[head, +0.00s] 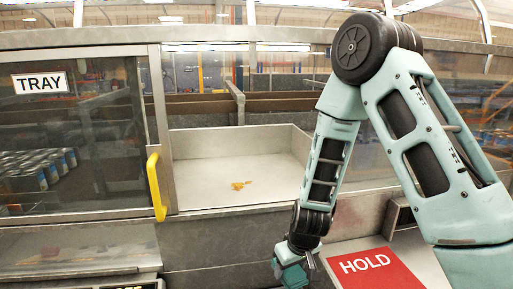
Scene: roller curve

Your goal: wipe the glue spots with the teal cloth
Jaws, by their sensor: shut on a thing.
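An amber glue spot (240,185) lies on the pale floor of an open bay in the middle of the head view. My gripper (291,262) is low in the view, in front of the bay and below and right of the glue spot, apart from it. It is shut on the teal cloth (294,277), a small piece of which shows at the bottom edge. The fingertips are small and partly hidden. Faint brownish marks (75,253) show on the metal surface at lower left; I cannot tell whether they are glue.
A glass panel with a TRAY sign (39,83) and a yellow handle (156,184) stands left of the bay. Several cans (38,170) sit behind the glass. A red HOLD plate (372,270) lies at lower right. The bay's low walls (236,142) surround its floor.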

